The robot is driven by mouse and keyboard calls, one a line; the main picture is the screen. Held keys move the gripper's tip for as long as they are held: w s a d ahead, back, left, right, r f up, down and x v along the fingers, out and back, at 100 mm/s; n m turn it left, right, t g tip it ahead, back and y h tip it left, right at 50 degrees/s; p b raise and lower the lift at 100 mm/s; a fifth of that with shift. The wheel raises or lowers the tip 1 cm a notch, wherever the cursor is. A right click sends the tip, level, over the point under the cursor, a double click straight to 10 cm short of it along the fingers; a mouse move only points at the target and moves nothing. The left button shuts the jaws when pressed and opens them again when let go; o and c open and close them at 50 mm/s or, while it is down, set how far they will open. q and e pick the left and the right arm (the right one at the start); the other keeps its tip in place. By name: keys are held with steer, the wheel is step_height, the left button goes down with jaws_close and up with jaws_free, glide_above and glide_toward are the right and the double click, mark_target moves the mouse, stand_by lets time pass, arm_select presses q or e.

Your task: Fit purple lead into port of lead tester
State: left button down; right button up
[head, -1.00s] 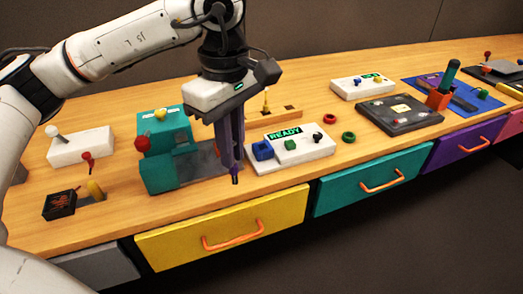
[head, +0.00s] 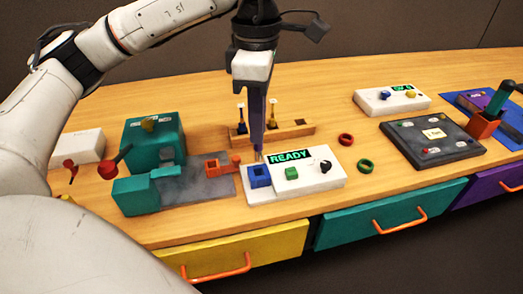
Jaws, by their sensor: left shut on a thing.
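The lead tester (head: 322,173) is a white box with a green READY display (head: 289,156), a green button and a black knob on top. Its port is a blue square socket (head: 260,176) at the left end. My left gripper (head: 257,143) points straight down, shut on the purple lead (head: 258,152). Most of the lead is hidden by the fingers; its thin tip shows just above or behind the blue port. I cannot tell whether the tip has entered the port. My right gripper is not in view.
A wooden rack (head: 297,133) with upright leads stands behind the tester. A teal machine (head: 152,145) with a red-knobbed lever and an orange piece (head: 222,165) on a grey plate are to the left. Red (head: 346,139) and green (head: 366,166) rings lie to the right.

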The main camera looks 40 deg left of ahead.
mark_target(258, 149)
arm_select(q)
step_height(258, 149, down, 5)
steer(key=shift+f, duration=0.45)
steer(key=shift+f, duration=0.2)
steer(key=c, duration=2.2)
jaws_free()
steer(key=shift+f+b, duration=0.1)
steer(key=shift+b, duration=0.2)
steer(key=o, duration=0.4)
steer(key=shift+r, duration=0.2)
